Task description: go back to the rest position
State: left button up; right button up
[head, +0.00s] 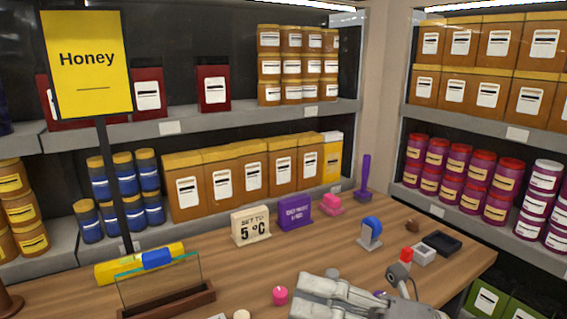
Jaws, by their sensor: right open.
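My right gripper (304,298) shows at the bottom of the head view, over the wooden counter (330,246). Its fingers point left and stand apart, with nothing seen between them. A small pink knob-like object (280,296) is just left of the fingertips; I cannot tell how far apart they are in depth. My left gripper is out of view. The gripper hides part of the counter's front and part of a purple item (379,294) behind it.
Stocked shelves line the back and right.

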jog(key=w+d+m+t+h, duration=0.4)
jog(key=d+m+t+h, duration=0.1)
jog(key=m+t, duration=0.5)
jog(key=w+d+m+t+h, duration=0.45)
jog(key=d+m+t, duration=0.2)
jog(key=m, duration=0.55)
jog(key=d+f+m+g+h, duration=0.2)
jog(key=d+f+m+h, duration=0.3)
jog(key=f, duration=0.4)
jog(key=d+f+m+g+h, duration=0.3)
jog(key=f+m+h, duration=0.35)
jog(key=f, duration=0.25)
jog(key=s+a+f+m+g+y, duration=0.3)
jog(key=s+f+g, duration=0.9)
jog(key=s+f, duration=0.95)
notch_tip(320, 180, down, 25)
jog(key=s+g+h, duration=0.1)
jog(key=g, duration=0.1)
jog(key=s+d+f, duration=0.1)
jog(key=s+f, duration=0.7)
jog(key=s+d+f, duration=0.2)
jog(key=s+f, duration=0.6)
jog(key=s, duration=0.1)
jog(key=shift+d+f+g+h, duration=0.2)
jog(key=shift+d+g+h, duration=0.05)
jog(key=shift+g+h, duration=0.1)
